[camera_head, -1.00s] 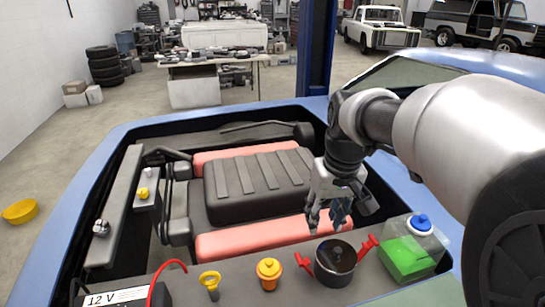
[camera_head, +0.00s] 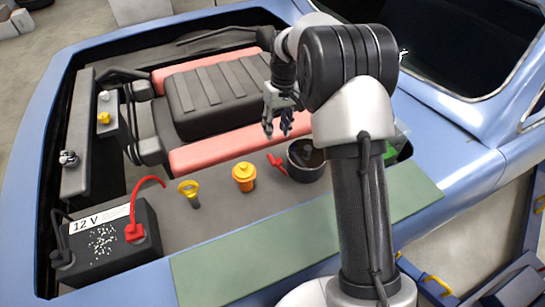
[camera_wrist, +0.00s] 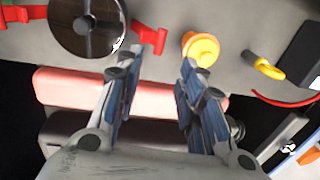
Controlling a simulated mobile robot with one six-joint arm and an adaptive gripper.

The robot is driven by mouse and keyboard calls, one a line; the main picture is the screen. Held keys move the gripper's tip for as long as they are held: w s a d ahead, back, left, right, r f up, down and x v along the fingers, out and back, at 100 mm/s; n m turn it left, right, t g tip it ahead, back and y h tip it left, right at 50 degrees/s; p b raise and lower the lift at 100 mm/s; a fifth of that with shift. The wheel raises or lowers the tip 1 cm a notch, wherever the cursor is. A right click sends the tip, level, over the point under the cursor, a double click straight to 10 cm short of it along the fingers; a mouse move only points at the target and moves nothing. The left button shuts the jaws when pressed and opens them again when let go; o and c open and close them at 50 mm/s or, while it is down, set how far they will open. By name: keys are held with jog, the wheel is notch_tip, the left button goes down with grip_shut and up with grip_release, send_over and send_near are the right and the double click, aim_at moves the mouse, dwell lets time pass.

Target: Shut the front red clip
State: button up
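A dark round canister (camera_head: 309,166) with a shiny lid stands on the grey ledge of the engine bay; it also shows in the wrist view (camera_wrist: 88,28). One red clip (camera_head: 276,163) sticks outward from its left side. In the wrist view this red clip (camera_wrist: 152,38) is right of the canister, and a second red clip (camera_wrist: 22,14) sticks out opposite. The second clip is hidden behind my arm in the head view. I cannot tell which one is the front clip. My gripper (camera_head: 278,129) is open and empty above the bay, its fingertips apart (camera_wrist: 165,72) near the first clip.
An orange-yellow cap (camera_head: 244,177) and a yellow ring-handled dipstick (camera_head: 190,193) stand left of the canister. A 12 V battery (camera_head: 108,240) with a red cable is farther left. A green mat (camera_head: 240,265) lies along the front edge. A black engine cover (camera_head: 215,95) lies behind.

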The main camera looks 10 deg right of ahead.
aim_at(272, 158)
jog(key=f+b, duration=0.1)
jog(key=f, duration=0.3)
jog(key=a+f+b, duration=0.1)
jog(key=f, duration=0.3)
jog(key=f+b, duration=0.1)
jog(key=f, duration=0.4)
jog(key=shift+s+a, duration=0.15)
jog(key=shift+c, duration=0.3)
grip_shut()
